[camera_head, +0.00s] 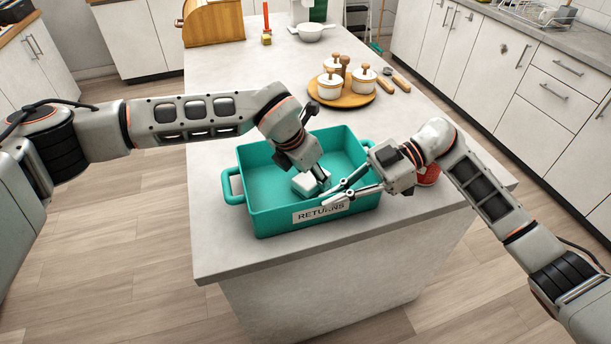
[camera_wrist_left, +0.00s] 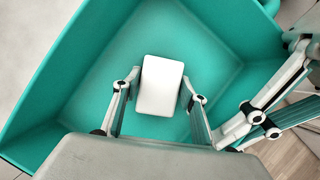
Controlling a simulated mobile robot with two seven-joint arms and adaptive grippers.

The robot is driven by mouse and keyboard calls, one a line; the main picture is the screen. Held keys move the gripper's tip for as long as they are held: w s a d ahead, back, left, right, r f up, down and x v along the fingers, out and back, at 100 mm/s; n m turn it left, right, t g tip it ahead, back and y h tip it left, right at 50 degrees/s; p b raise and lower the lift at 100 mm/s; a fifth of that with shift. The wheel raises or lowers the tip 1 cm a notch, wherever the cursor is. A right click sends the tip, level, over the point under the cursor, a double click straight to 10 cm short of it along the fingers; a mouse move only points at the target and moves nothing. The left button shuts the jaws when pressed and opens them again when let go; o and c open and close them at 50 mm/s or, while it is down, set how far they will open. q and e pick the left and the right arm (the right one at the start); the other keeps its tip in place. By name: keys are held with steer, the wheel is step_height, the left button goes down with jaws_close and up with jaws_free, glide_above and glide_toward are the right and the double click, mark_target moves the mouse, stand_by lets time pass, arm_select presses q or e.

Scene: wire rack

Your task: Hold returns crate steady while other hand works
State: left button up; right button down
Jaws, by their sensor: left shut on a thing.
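The teal returns crate (camera_head: 262,217) stands on the island counter with a "RETURNS" label on its front wall. My left gripper (camera_head: 318,186) reaches down inside it and is shut on a small white box (camera_head: 304,183). In the left wrist view the white box (camera_wrist_left: 160,86) sits between the two fingers, above the crate floor. My right gripper (camera_head: 330,194) is at the crate's front rim, right of the middle, with its fingers across the rim by the label. It also shows at the right of the left wrist view (camera_wrist_left: 232,138). Whether its fingers pinch the wall cannot be told.
A round wooden board (camera_head: 343,97) with white lidded jars stands behind the crate. A red item (camera_head: 428,175) is partly hidden behind my right gripper. A white bowl (camera_head: 312,32) and wooden bread box (camera_head: 213,22) are farther back. The counter left of the crate is clear.

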arm_select(q)
steer(key=shift+s+a, duration=0.2)
steer(key=shift+a, duration=0.45)
steer(key=shift+s+a, duration=0.2)
steer(key=shift+a, duration=0.4)
steer(key=shift+d, duration=0.1)
steer(key=shift+w+d, duration=0.25)
steer(key=shift+d, duration=0.35)
steer(key=shift+w+d, duration=0.2)
steer(key=shift+d, duration=0.35)
steer(key=shift+a, duration=0.15)
steer(key=shift+s+a, duration=0.2)
steer(key=shift+a, duration=0.35)
steer(key=shift+s+a, duration=0.2)
steer(key=shift+a, duration=0.35)
